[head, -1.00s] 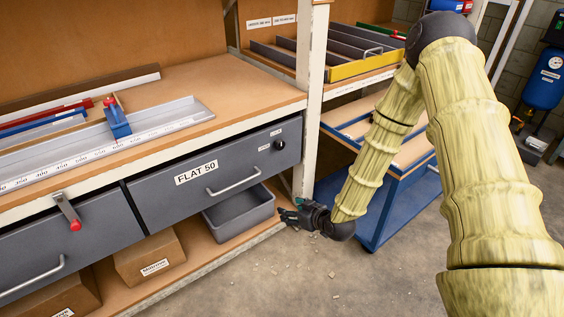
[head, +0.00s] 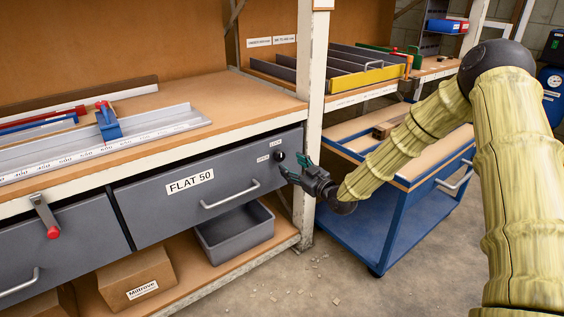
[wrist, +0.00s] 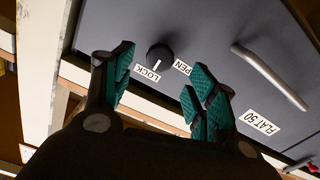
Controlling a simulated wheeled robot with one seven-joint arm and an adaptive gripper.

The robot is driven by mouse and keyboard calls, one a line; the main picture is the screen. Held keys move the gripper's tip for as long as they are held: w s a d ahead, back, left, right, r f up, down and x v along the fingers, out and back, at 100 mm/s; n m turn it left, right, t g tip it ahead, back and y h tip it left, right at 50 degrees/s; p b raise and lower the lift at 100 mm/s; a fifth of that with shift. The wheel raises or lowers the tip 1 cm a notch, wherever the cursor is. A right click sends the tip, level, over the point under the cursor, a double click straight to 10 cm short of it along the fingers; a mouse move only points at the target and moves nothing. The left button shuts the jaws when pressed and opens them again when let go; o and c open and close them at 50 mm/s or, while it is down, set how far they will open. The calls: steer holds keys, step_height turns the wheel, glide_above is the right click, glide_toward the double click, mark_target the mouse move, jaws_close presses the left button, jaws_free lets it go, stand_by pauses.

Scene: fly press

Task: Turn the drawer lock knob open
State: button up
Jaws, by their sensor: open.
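The drawer lock knob (head: 279,156) is a small black round knob at the right end of the grey drawer (head: 150,215) labelled FLAT 50. In the wrist view the knob (wrist: 159,56) carries a white mark that points towards the gap between the LOCK label (wrist: 147,73) and the OPEN label (wrist: 183,68). My gripper (head: 293,169) is open in front of the drawer's right end, close to the knob. In the wrist view my gripper (wrist: 158,82) has its teal-padded fingers spread, with the knob beyond them, between their tips. Touch is not visible.
The drawer's bar handle (head: 230,195) lies left of the knob. A white shelf post (head: 312,100) stands just right of the drawer. A blue trolley (head: 385,225) is behind my arm. A grey bin (head: 235,235) sits below the drawer.

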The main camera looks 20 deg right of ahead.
mark_target(281, 158)
steer(key=b+x, duration=0.1)
steer(key=x, duration=0.5)
steer(key=shift+w+a, duration=0.1)
steer(key=shift+w, duration=0.2)
jaws_close()
